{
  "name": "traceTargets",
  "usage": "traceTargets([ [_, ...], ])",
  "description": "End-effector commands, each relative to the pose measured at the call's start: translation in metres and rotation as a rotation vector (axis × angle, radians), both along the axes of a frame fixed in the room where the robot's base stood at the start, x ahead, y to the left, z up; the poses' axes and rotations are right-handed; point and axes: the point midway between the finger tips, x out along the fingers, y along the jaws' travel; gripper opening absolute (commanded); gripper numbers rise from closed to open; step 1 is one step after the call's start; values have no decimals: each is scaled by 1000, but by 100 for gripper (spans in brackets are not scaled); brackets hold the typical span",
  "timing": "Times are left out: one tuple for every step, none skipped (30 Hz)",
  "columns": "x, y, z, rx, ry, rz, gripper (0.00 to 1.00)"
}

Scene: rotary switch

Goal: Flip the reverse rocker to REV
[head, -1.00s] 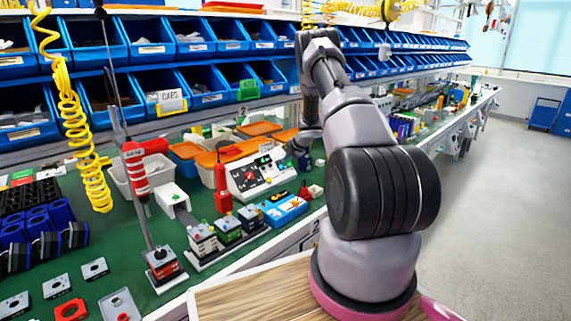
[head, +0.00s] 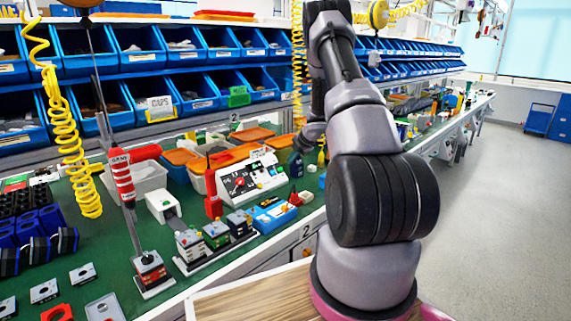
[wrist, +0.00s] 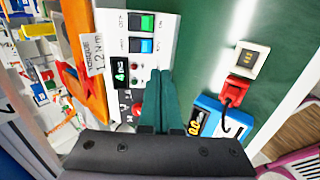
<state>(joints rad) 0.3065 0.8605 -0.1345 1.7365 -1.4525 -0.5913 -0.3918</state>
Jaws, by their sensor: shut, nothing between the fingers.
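The white control panel (head: 228,194) stands on the green bench top in the head view, with a dial and a red knob on its sloped face. In the wrist view the panel (wrist: 118,20) shows a green rocker (wrist: 141,22) and a blue rocker (wrist: 140,46). Their printed labels are too small to read, so I cannot tell which is the reverse rocker or how either is set. My gripper (wrist: 158,76) is shut and empty, its dark green fingers over the panel's edge, below the rockers in the picture.
A blue device (head: 272,213) lies beside the panel, with a red item (wrist: 237,90) near it in the wrist view. Orange-lidded bins (head: 180,157) stand behind. A red tool (head: 213,190) stands just left of the panel.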

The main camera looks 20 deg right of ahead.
Motion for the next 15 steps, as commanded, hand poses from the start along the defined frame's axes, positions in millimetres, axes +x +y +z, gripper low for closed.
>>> traceTargets([
  [-6,-3,5,0,0,-2,0],
  [-8,-4,7,0,0,-2,0],
  [-11,-5,10,0,-1,-1,0],
  [-13,-6,11,0,-1,-1,0],
  [-15,-6,12,1,0,-1,0],
  [-16,-6,13,1,0,-1,0],
  [-17,-7,13,1,0,-1,0],
  [-17,-7,14,1,0,-1,0],
  [-18,-7,14,1,0,-1,0],
  [-18,-7,14,1,0,-1,0],
  [-18,-7,14,1,0,-1,0],
  [-18,-7,14,1,0,-1,0],
  [-18,-7,14,1,0,-1,0],
  [-18,-7,14,1,0,-1,0],
  [-18,-7,14,1,0,-1,0],
])
